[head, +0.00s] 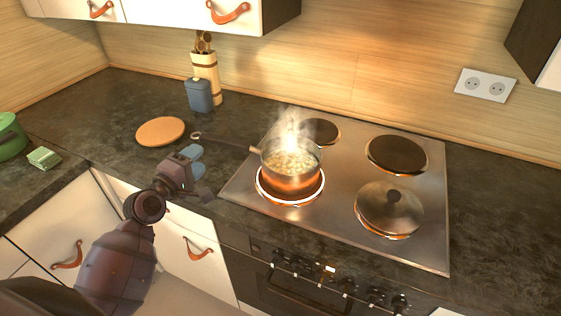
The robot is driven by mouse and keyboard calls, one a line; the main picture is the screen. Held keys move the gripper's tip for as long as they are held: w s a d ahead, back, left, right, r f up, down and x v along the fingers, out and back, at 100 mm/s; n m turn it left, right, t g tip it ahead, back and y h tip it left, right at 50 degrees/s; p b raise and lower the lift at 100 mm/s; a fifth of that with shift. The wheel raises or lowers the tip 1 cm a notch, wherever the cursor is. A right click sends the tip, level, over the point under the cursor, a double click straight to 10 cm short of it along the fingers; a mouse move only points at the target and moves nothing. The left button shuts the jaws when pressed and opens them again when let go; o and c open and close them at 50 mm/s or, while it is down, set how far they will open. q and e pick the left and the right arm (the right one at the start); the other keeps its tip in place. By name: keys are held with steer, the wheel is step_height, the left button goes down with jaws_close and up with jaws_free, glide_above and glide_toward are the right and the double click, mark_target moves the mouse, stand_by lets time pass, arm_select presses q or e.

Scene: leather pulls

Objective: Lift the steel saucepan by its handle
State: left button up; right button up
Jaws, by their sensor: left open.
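The steel saucepan (291,172) stands on the glowing front left burner, with steam rising from pale bubbling contents. Its long dark handle (226,143) points left over the counter and ends in a ring. My left gripper (202,172) is open, in front of and below the handle in the picture. Its fingers look empty and apart from the handle. My right gripper is not in view.
A round wooden board (160,131), a blue canister (199,95) and a utensil holder (206,69) stand behind the handle side. A green pot (11,137) is far left. The right counter is clear.

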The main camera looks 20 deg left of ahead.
mark_target(215, 142)
arm_select(q)
steer(key=w, duration=0.3)
steer(key=shift+d, duration=0.3)
steer(key=shift+w+f, duration=0.2)
steer(key=shift+w, duration=1.4)
steer(key=shift+w+f, duration=0.2)
steer(key=shift+w, duration=1.35)
jaws_close()
steer(key=shift+r, duration=0.1)
